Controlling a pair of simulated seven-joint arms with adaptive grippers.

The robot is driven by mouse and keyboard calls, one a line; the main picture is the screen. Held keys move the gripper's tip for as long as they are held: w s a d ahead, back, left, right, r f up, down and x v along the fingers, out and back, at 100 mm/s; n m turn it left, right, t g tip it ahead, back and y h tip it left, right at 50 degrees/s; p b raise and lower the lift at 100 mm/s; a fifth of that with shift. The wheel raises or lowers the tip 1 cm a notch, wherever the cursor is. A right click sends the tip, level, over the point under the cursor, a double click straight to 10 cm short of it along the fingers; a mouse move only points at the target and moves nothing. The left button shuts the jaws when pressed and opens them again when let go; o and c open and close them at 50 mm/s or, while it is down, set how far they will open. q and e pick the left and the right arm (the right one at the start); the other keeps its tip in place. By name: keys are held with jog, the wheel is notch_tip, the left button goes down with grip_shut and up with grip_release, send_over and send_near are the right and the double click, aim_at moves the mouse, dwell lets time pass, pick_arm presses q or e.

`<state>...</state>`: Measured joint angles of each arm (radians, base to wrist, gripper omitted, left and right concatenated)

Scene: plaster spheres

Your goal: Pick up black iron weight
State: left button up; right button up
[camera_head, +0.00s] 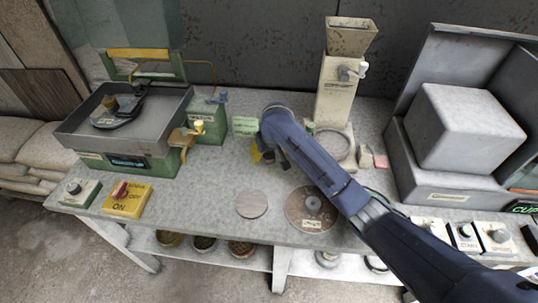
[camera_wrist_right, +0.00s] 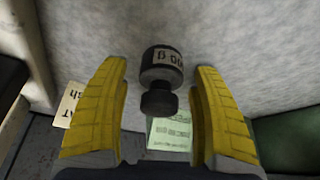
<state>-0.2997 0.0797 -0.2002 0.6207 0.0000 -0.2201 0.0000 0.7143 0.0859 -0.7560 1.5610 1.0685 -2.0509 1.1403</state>
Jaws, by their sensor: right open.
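The black iron weight (camera_wrist_right: 161,78) shows in the right wrist view, a dark cylinder with a narrower knob and a pale label. My right gripper (camera_wrist_right: 160,115) is open, with its yellow fingers on either side of the knob and a gap visible on both sides. The weight's main body lies just beyond the fingertips. In the head view my right gripper (camera_head: 267,154) is over the middle of the table, and the weight is hidden there by my arm. My left gripper is not in view.
A grey tray (camera_head: 75,128) on a green machine is at left, a hopper stand (camera_head: 337,90) behind, and a grey block unit (camera_head: 440,185) at right. A flat disc (camera_head: 252,204) and brown wheel (camera_head: 298,221) lie in front.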

jog(key=shift+c, duration=0.2)
grip_shut()
dwell(0.3)
